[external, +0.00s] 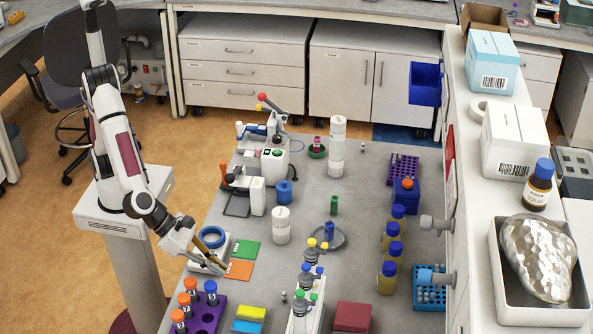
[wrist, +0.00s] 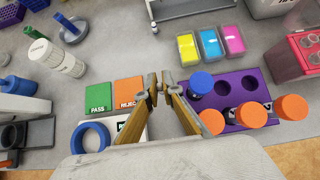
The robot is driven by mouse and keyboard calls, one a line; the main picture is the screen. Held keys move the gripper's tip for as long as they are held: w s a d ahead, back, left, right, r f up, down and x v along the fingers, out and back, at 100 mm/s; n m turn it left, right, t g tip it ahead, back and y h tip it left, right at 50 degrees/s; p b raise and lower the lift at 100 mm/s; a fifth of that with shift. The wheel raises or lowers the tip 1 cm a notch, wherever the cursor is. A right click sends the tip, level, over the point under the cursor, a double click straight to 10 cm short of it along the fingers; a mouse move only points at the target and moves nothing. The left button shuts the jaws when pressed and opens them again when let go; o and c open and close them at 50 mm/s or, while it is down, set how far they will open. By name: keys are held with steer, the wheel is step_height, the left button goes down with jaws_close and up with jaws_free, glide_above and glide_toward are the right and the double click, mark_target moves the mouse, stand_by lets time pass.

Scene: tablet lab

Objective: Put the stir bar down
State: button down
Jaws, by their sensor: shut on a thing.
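My gripper (wrist: 159,84) is above the grey bench, its two brown-yellow fingers almost together at the tips. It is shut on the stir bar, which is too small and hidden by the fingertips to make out. In the external view my gripper (external: 223,264) is at the bench's left side, beside the orange REJECT card (external: 239,270). In the wrist view the REJECT card (wrist: 128,91) lies just left of the fingertips, with the green PASS card (wrist: 98,95) further left.
A purple rack (wrist: 237,88) with orange- and blue-capped tubes is close on the right in the wrist view. A blue ring (wrist: 91,136) is at lower left. Yellow, blue and pink boxes (wrist: 209,43) lie beyond. Bare bench (wrist: 115,45) shows ahead of the cards.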

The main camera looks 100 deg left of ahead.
steer(key=shift+f, duration=1.6)
steer(key=shift+f, duration=1.85)
steer(key=shift+f, duration=0.15)
steer(key=c, duration=2.5)
jaws_free()
steer(key=shift+r, duration=0.2)
steer(key=v, duration=1.2)
